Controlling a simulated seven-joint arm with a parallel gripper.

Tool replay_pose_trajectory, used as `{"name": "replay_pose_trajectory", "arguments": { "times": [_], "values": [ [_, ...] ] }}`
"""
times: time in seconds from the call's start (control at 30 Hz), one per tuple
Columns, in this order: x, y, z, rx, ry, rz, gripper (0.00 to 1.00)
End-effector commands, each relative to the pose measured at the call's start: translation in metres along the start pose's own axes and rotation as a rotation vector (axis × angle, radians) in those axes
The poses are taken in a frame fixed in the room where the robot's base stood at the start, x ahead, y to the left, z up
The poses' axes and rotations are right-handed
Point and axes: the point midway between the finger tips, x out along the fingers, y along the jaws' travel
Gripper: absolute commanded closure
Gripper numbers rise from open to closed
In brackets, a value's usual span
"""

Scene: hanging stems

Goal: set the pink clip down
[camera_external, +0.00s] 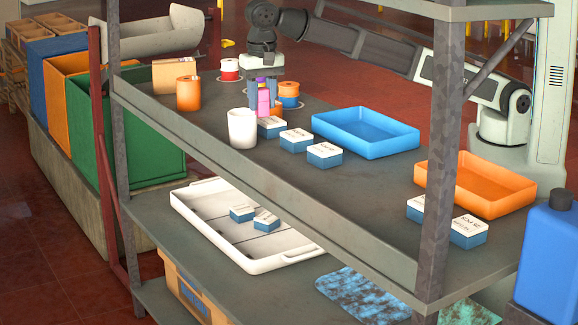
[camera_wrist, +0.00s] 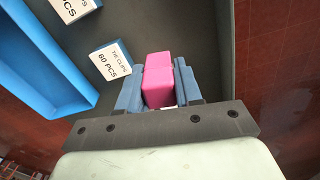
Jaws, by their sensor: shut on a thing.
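The pink clip (camera_wrist: 158,82) is a bright pink block in the wrist view. The two blue fingers of my gripper (camera_wrist: 158,92) are closed against its left and right sides. In the external view the pink clip (camera_external: 263,103) hangs upright below my gripper (camera_external: 266,84), low over the grey upper shelf (camera_external: 340,205) and behind the white cup (camera_external: 242,128). I cannot tell whether its lower end touches the shelf or a small box there.
Close by stand a blue-and-white box (camera_external: 271,127), more such boxes (camera_external: 297,139), orange and blue rolls (camera_external: 289,95) and an orange cup (camera_external: 188,93). A blue tray (camera_external: 366,150) lies to the right, with an orange tray (camera_external: 500,205) beyond. Bare shelf shows in front.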

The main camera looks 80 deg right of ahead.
Motion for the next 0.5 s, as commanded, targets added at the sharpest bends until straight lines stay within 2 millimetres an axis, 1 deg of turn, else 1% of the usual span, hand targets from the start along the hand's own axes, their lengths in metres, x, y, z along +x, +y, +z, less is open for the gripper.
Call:
{"name": "replay_pose_trajectory", "arguments": {
  "times": [0.1, 0.27, 0.37, 0.5],
  "values": [
    [0.0, 0.0, 0.0, -0.09, 0.0, 0.002, 0.94],
    [0.001, 0.0, 0.0, -0.155, 0.0, 0.002, 0.94],
    [0.007, 0.001, 0.0, -0.167, -0.001, 0.003, 0.94],
    [0.025, 0.002, 0.0, -0.168, -0.001, 0.004, 0.94]
  ]
}}
